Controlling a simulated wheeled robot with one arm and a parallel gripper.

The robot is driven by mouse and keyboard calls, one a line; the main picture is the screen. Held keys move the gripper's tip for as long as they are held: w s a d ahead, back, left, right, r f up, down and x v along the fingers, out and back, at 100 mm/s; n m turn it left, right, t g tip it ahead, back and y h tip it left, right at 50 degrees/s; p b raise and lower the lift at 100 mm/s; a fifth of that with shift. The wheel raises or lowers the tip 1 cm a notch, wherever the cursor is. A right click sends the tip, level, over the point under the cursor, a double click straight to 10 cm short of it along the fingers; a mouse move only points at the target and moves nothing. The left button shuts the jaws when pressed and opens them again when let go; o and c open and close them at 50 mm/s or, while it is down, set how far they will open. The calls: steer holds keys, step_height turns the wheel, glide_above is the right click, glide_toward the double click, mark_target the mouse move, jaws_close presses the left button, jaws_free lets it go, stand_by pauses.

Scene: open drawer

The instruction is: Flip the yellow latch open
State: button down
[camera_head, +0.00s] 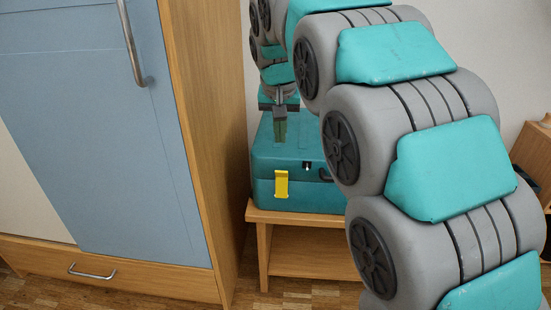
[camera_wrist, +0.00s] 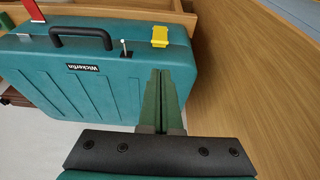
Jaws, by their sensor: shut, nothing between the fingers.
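The yellow latch (camera_head: 281,186) is on the front left of a teal case (camera_head: 262,160). It hangs down across the lid seam and looks flat against the front. In the wrist view the latch (camera_wrist: 160,36) shows at the case's far right edge. My gripper (camera_head: 280,132) points down over the top of the case, behind the latch and apart from it. In the wrist view my gripper's fingers (camera_wrist: 162,76) are together and empty, over the ribbed lid. Whether they touch the lid I cannot tell.
The case stands on a low wooden bench (camera_head: 255,214). A black handle (camera_wrist: 80,38), a small metal lever (camera_wrist: 124,48) and a red latch (camera_wrist: 33,10) are along its front. A wooden cabinet (camera_head: 195,120) with a blue door stands close on the left.

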mark_target(281, 160)
steer(key=shift+f, duration=0.1)
steer(key=x, duration=1)
steer(key=shift+p, duration=0.35)
steer(key=shift+s, duration=0.2)
steer(key=shift+s+a+t+b, duration=0.15)
steer(key=shift+t+b, duration=0.15)
steer(key=shift+b, duration=0.2)
steer(key=shift+s, duration=0.1)
